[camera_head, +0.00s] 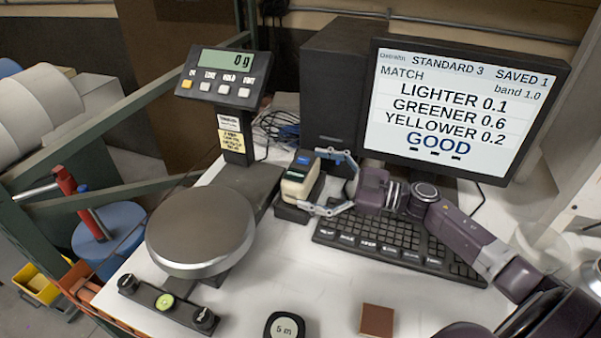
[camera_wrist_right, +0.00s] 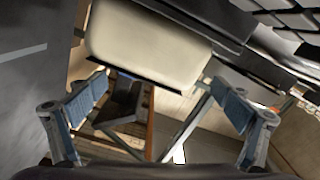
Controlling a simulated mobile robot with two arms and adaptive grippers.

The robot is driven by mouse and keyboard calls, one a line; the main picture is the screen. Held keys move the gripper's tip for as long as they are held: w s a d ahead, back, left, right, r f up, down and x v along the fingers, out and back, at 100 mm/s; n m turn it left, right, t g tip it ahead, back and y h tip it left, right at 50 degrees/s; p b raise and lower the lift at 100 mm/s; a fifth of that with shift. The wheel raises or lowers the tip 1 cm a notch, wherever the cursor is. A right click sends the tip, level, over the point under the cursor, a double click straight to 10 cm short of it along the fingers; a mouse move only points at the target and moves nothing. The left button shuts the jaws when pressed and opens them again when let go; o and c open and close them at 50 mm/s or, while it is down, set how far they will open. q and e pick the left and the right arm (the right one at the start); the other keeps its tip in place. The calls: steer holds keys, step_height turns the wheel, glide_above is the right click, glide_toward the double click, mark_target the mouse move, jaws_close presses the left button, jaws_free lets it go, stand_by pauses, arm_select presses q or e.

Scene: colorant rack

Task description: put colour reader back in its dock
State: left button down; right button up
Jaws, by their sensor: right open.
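The colour reader (camera_head: 298,178), a cream block with a dark top and a small blue patch, stands upright at the dark dock (camera_head: 290,212) beside the scale. Its lower end appears to be in the dock, but I cannot see how fully it sits. My right gripper (camera_head: 319,182) is open, with one finger on the far side of the reader and one on the near side. In the right wrist view the reader's cream body (camera_wrist_right: 150,45) lies ahead of the spread fingers (camera_wrist_right: 160,90), with gaps showing beside it. My left gripper is not in view.
A scale with a round pan (camera_head: 201,230) and a display post (camera_head: 226,75) reading 0 g stands left. A keyboard (camera_head: 395,245) lies close under my right arm, before the monitor (camera_head: 465,105) showing GOOD. A brown tile (camera_head: 377,320) and a round gauge (camera_head: 284,327) lie in front.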

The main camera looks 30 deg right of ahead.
steer(key=shift+p+v, duration=0.45)
steer(key=shift+v, duration=1.7)
